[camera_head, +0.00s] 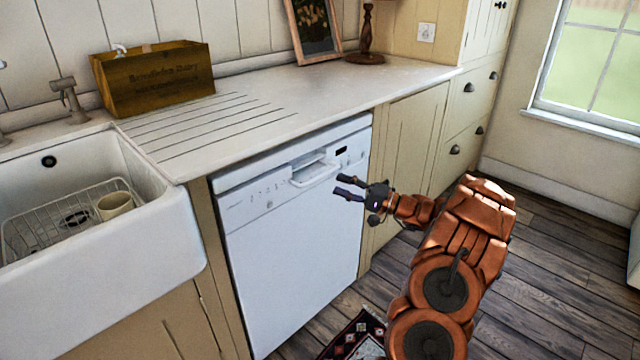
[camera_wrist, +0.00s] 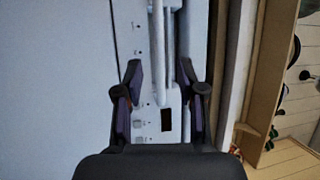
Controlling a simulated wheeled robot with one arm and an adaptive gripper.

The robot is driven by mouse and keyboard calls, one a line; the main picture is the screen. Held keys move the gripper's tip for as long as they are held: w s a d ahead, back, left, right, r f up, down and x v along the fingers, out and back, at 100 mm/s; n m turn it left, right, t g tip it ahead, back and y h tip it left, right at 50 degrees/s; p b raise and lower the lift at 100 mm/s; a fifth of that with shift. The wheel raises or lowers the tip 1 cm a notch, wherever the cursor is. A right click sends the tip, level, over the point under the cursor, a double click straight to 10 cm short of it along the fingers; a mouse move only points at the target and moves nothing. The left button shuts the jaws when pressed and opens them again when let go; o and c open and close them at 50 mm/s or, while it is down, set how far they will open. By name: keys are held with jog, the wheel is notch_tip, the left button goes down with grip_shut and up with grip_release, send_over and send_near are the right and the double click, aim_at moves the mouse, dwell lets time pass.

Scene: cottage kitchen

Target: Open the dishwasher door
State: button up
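The white dishwasher (camera_head: 290,240) stands under the counter with its door shut and upright. Its recessed handle (camera_head: 314,172) is at the top middle of the front, in the control strip. My gripper (camera_head: 342,187) is open and empty in front of the door's upper right, close to the handle. In the wrist view the dishwasher front (camera_wrist: 60,90) fills the left. The handle (camera_wrist: 161,50) runs up the picture beyond my two spread fingers (camera_wrist: 158,82). I cannot tell whether a finger touches the door.
A white sink (camera_head: 120,240) with a wire rack and a cup is at left. A wooden box (camera_head: 153,78) stands on the counter (camera_head: 400,76). Cream cabinets (camera_head: 412,135) are right of the dishwasher. A patterned rug (camera_head: 355,338) lies on the floor, which is open at right.

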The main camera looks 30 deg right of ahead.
aim_at(320, 177)
jog(key=shift+x, duration=3.7)
jog(key=shift+w+d, duration=0.1)
jog(key=shift+d, duration=0.05)
jog(key=shift+c, duration=0.3)
jog(key=shift+f, duration=0.1)
grip_shut()
